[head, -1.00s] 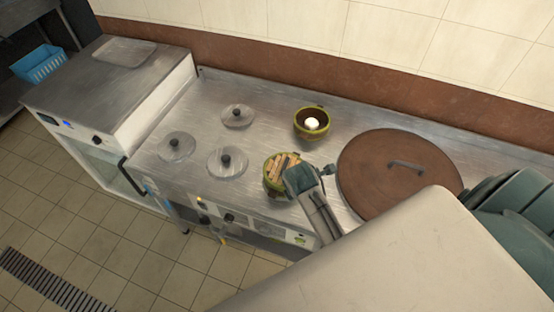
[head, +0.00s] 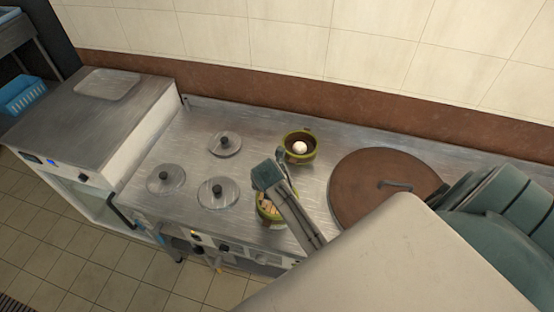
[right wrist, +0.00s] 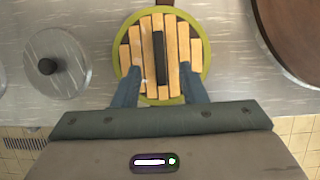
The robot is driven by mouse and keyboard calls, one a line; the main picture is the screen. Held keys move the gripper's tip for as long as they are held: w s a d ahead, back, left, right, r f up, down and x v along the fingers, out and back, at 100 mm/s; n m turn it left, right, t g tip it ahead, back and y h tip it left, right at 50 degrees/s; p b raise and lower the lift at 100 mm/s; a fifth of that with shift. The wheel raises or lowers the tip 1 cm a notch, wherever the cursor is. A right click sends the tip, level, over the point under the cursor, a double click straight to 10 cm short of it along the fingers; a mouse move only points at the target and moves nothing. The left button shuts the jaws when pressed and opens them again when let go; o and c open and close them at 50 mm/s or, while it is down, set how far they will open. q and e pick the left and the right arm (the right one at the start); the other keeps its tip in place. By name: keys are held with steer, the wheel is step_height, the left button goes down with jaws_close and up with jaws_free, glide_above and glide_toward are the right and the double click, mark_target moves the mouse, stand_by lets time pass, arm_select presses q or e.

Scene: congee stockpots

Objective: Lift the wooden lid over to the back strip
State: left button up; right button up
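The wooden lid (head: 268,207), pale slats with a dark bar handle, sits on a small green pot near the counter's front edge; my arm partly covers it in the head view. In the right wrist view the wooden lid (right wrist: 140,50) shows from above, with the green rim around it. My right gripper (right wrist: 161,75) is open, its fingers apart at the near side of the lid, one on each side of the handle's line. I cannot tell whether they touch the lid. In the head view my right gripper (head: 274,168) appears over the pot. My left gripper is not in view.
A green pot with a white round thing (head: 300,146) stands behind. Three lids with black knobs (head: 217,190) lie to the left. A large brown round lid (head: 365,195) is at right, near stacked teal pieces (head: 495,190). The steel back strip (head: 235,108) looks clear along the wall.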

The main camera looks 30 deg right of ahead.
mark_target(269, 211)
steer(key=shift+d+f+p, duration=0.1)
steer(key=shift+f+p, duration=0.2)
steer(key=shift+f, duration=0.1)
steer(key=p+x, duration=0.1)
steer(key=x, duration=0.2)
steer(key=shift+f, duration=0.1)
steer(key=shift+w+f, duration=0.1)
steer(key=shift+f, duration=0.35)
jaws_close()
